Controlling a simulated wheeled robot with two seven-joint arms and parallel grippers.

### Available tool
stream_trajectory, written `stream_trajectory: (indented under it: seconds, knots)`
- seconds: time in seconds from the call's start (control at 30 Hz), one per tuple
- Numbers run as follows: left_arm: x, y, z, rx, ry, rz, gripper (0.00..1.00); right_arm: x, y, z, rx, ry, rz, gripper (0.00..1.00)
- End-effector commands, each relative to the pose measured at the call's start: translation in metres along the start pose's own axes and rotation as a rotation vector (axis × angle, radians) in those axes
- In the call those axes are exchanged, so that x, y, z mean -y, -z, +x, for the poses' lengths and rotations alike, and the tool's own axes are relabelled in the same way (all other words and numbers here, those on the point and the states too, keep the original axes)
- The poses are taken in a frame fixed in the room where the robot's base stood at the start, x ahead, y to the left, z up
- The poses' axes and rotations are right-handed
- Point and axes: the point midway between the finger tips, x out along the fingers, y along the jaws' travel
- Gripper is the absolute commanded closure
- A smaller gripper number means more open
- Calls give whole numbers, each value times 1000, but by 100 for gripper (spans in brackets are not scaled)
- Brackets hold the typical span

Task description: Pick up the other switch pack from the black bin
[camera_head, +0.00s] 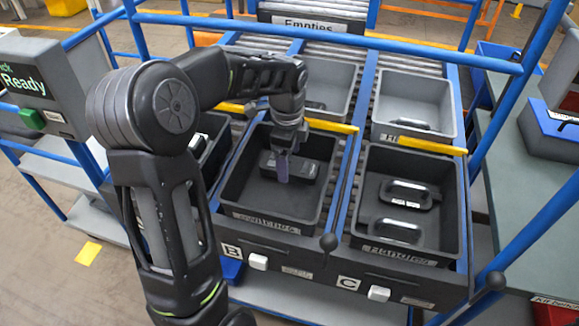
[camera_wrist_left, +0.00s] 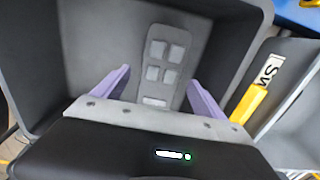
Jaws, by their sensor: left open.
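The black switch bin (camera_head: 233,200) stands in lane B, with a "Switches" label on its front. One dark switch pack (camera_head: 306,168) lies inside it. In the left wrist view the switch pack (camera_wrist_left: 164,60) shows several light grey buttons. My left gripper (camera_head: 284,172) reaches down into the bin at the pack. Its two purple fingers (camera_wrist_left: 158,92) are open, one on each side of the pack's near end. My right gripper is not in view.
A black bin of handles (camera_head: 362,235) stands to the right in lane C. Grey bins (camera_head: 415,98) stand behind, past yellow bars (camera_head: 432,147). Blue rails (camera_head: 340,38) cross above the lanes. A grey side table (camera_head: 530,190) is at the right.

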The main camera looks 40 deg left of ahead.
Motion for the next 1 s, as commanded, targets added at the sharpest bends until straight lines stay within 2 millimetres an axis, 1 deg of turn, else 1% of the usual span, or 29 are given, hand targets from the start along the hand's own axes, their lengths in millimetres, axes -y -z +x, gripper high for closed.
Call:
stream_trajectory:
  seconds: [0.03, 0.1, 0.2, 0.8, 1.0]
  knots:
    - [-1, 0, 8, 1, -4, 0, 18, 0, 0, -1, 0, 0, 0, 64]
    - [-1, 0, 18, 1, -4, -1, 18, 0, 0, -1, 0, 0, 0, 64]
    - [0, 0, 24, 0, -2, -1, 18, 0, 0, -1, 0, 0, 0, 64]
    - [0, 0, 24, 0, 0, 0, 18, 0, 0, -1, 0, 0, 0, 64]
    - [0, 0, 24, 0, 0, 0, 35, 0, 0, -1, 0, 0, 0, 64]
